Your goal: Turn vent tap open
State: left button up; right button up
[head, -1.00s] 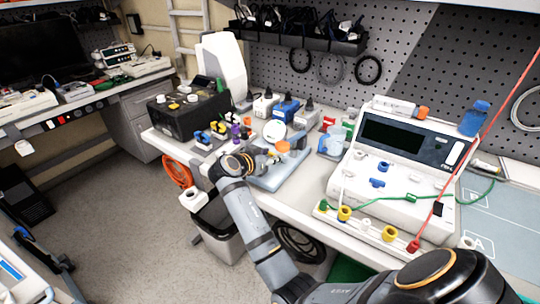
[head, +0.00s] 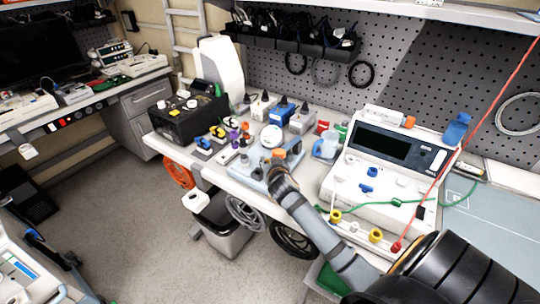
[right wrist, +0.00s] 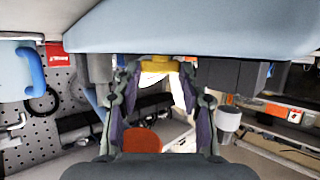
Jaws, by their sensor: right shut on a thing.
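My right gripper (right wrist: 159,68) has both fingertips against a yellow piece (right wrist: 158,62) under a broad pale-blue surface (right wrist: 200,25) in the right wrist view. It is shut on this piece, which may be the vent tap; its turn position cannot be read. In the head view my right gripper (head: 279,168) is at the pale-blue stand (head: 247,172), just below an orange part (head: 278,153). My wrist hides the jaws and the held piece there. A white round-faced part (head: 271,136) stands behind. My left gripper is not in view.
Coloured small parts and a black box (head: 187,119) crowd the left. A grey bin (head: 222,228) stands below the bench edge. An orange disc (right wrist: 142,140) shows near the jaws.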

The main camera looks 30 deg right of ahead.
jog(key=shift+d+n+t+y+p, duration=0.15)
jog(key=shift+n+t+y+p, duration=0.15)
jog(key=shift+n+y+p, duration=0.6)
jog(key=o, duration=1.1)
jog(key=shift+o, duration=0.2)
jog(key=v, duration=1.2)
jog(key=shift+s+d, duration=0.1)
jog(key=shift+d, duration=0.05)
